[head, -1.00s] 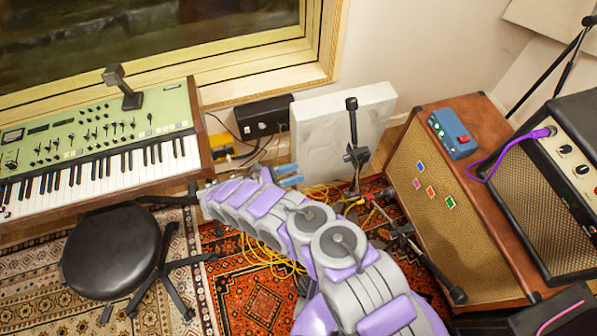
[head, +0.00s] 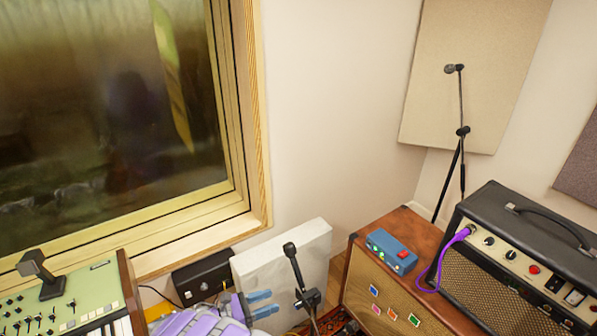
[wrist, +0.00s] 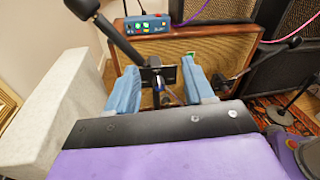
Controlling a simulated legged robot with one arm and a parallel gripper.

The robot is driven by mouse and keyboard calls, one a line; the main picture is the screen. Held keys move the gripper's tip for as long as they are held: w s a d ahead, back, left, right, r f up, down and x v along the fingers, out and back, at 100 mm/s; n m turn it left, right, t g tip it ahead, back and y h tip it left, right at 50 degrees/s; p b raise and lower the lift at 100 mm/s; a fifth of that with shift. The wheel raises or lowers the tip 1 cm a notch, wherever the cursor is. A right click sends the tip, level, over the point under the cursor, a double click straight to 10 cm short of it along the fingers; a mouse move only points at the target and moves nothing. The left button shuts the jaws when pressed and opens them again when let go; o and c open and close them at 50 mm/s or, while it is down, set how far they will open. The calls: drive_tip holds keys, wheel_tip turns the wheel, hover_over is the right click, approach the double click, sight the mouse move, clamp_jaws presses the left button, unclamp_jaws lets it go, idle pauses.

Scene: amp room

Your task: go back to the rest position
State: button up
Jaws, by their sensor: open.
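My gripper (head: 262,303) shows at the bottom of the head view, with its blue fingers pointing right, in front of the white panel. In the wrist view my gripper (wrist: 163,88) has its two blue fingers apart, with a clear gap between them. Nothing is seen held. A black microphone stand (head: 297,275) stands just right of the fingers in the head view; in the wrist view its clamp shows behind the gap. Most of my arm is below the head view's edge.
A white panel (head: 305,243) leans by the wall beside a black box (head: 203,277). A green keyboard (head: 85,290) is at left. A brown speaker cabinet (head: 355,283) bears a blue pedal (head: 391,251); a black amplifier (head: 490,225) is at right. Another microphone stand (head: 450,180) stands behind.

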drive_tip(key=w+d+r+m+g, duration=0.1)
drive_tip(key=d+r+m+g, duration=0.5)
drive_tip(key=d+r, duration=0.75)
drive_tip(key=s+d+r+m+g+y, duration=0.4)
drive_tip(key=s+d+r+m, duration=0.2)
drive_tip(key=s+d+r, duration=0.35)
drive_tip(key=s+d+r+m+g+y, duration=0.1)
drive_tip(key=s+d+r+m+y, duration=0.2)
drive_tip(key=s, duration=0.3)
drive_tip(key=s+d+r+m+y, duration=0.2)
drive_tip(key=s+d+m+y, duration=0.15)
drive_tip(key=s, duration=0.35)
drive_tip(key=s+a+m+t+y, duration=0.1)
drive_tip(key=s+a+m+y, duration=0.1)
drive_tip(key=s, duration=0.5)
drive_tip(key=s+a+m+t+y, duration=0.1)
drive_tip(key=s+a+m+y, duration=0.2)
drive_tip(key=s, duration=0.4)
drive_tip(key=shift+s+m, duration=0.35)
drive_tip(key=shift+m, duration=0.2)
